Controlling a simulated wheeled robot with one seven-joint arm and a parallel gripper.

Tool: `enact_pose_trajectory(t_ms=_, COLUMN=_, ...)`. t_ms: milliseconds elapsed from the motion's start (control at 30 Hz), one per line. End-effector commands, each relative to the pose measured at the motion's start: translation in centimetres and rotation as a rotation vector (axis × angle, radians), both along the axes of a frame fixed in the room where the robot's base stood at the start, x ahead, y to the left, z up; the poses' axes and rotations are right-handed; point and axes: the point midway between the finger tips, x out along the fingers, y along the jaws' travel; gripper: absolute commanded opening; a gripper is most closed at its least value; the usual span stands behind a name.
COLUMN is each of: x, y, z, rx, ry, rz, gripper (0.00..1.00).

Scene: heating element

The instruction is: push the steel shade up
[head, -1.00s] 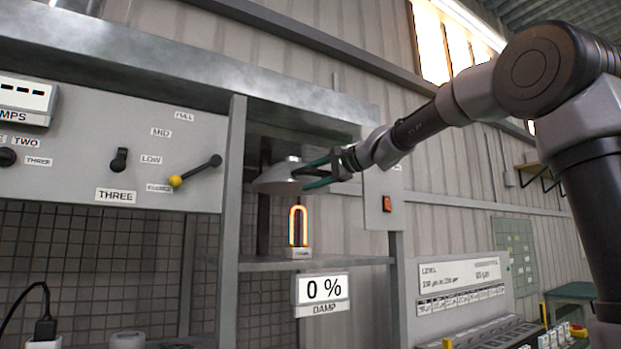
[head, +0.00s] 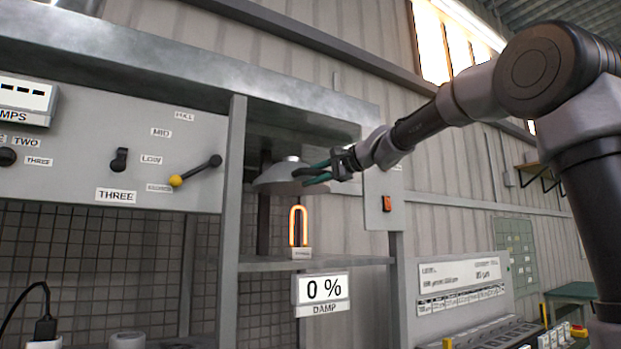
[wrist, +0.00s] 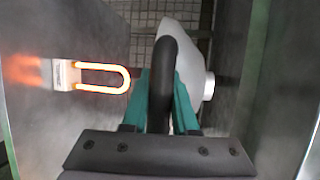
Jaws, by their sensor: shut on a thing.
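The steel shade (head: 285,178) is a pale grey cone inside the open bay, above the glowing orange heating element (head: 299,227). A clear gap shows between the shade and the element. My gripper (head: 312,173) reaches in from the right at the shade's right side. In the wrist view, my green fingers (wrist: 161,105) are shut on a thick black handle (wrist: 163,70) beside the shade (wrist: 185,50). The element (wrist: 103,77) glows to the left there. The far side of the shade is hidden.
The bay has a top panel (head: 300,130) above the shade and a shelf (head: 350,262) below the element. A post (head: 232,200) stands on its left. A panel with a red switch (head: 387,204) is on the right.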

Motion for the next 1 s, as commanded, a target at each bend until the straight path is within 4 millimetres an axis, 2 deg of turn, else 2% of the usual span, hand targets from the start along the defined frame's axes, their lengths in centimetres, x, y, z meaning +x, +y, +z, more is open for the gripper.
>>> enact_pose_trajectory(t_ms=800, x=0.0, y=0.0, z=0.0, rx=-0.001, ry=0.001, rz=0.0, gripper=0.0)
enact_pose_trajectory(t_ms=867, x=0.0, y=0.0, z=0.3, rx=-0.001, ry=-0.001, rz=-0.001, gripper=0.0)
enact_pose_trajectory(t_ms=1000, x=0.1, y=-0.1, z=3.0, rx=0.001, ry=-0.008, rz=0.0, gripper=0.0)
